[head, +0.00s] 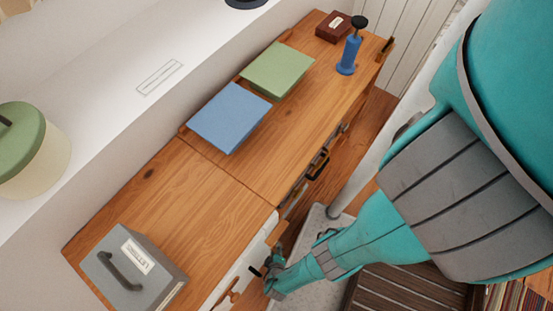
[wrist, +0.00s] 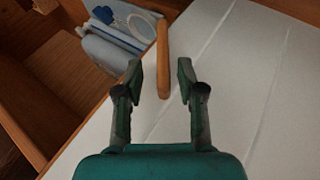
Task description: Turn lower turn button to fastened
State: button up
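In the wrist view a wooden turn button (wrist: 163,52), a slim rounded bar, lies along a white panel (wrist: 230,85) near its edge. It points up and down in the picture. Its lower end shows between the two fingers of my gripper (wrist: 160,75). The fingers are open, with a gap on both sides of the bar; I see no contact. In the head view my gripper (head: 266,272) is at the cabinet's front, by the white front panel (head: 245,266). A wooden piece (head: 230,294) shows on that front; I cannot tell which button it is.
Open compartments with blue-grey things (wrist: 110,50) lie left of the panel edge in the wrist view.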

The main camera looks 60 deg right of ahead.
jog(key=shift+r, duration=4.65)
jog(key=s+a+y, duration=0.2)
jog(key=s+y, duration=0.2)
jog(key=shift+m, duration=0.4)
jog(key=shift+w+x, duration=0.2)
jog(key=shift+x, duration=2.5)
jog(key=shift+w+x, duration=0.15)
jog(key=shift+x, duration=2.5)
jog(key=shift+r, duration=0.1)
grip_shut()
